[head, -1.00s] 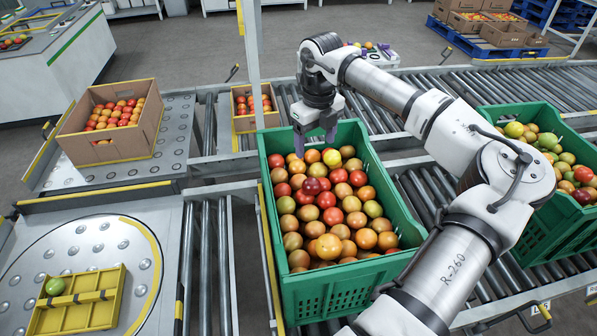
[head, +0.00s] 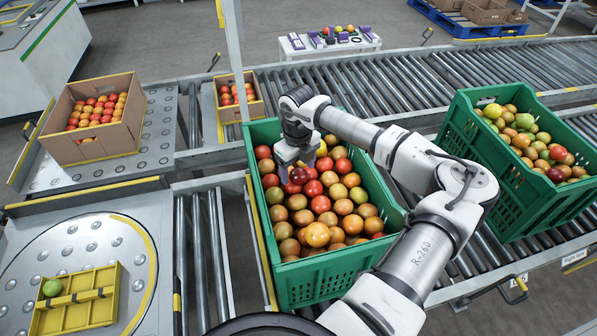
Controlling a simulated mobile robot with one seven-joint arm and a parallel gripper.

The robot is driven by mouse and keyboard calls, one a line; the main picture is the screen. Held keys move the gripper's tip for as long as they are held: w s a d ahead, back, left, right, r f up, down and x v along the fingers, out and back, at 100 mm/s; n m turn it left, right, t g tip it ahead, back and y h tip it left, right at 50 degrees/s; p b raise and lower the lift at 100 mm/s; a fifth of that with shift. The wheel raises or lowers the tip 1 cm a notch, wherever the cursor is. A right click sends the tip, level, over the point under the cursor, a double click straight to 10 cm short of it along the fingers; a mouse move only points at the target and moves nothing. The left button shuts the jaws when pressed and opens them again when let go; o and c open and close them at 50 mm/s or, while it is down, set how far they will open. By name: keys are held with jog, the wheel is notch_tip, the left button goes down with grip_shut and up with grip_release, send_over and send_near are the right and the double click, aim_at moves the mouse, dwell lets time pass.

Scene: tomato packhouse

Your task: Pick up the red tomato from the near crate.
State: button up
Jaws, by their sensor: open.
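The near crate (head: 333,287) is green plastic and filled with red, orange and greenish tomatoes. A dark red tomato (head: 298,176) lies on the pile toward the back left, with brighter red tomatoes around it. My gripper (head: 296,170) points down inside the crate's outline, its purple-grey fingers low over the dark red tomato. The fingers are open. I cannot tell whether they touch the tomato. My gripper and wrist hide some tomatoes at the back of the crate.
Another green crate (head: 497,195) of mixed tomatoes stands at right on the rollers. Cardboard boxes (head: 128,140) (head: 243,110) of tomatoes stand at left and behind. A yellow tray (head: 75,318) with a green tomato (head: 53,287) lies front left. A post (head: 235,60) rises behind the near crate.

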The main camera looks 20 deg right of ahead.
jog(key=shift+f, duration=0.9)
jog(key=shift+c, duration=0.4)
jog(key=c, duration=0.7)
jog(key=shift+c, duration=0.2)
jog(key=shift+r, duration=0.1)
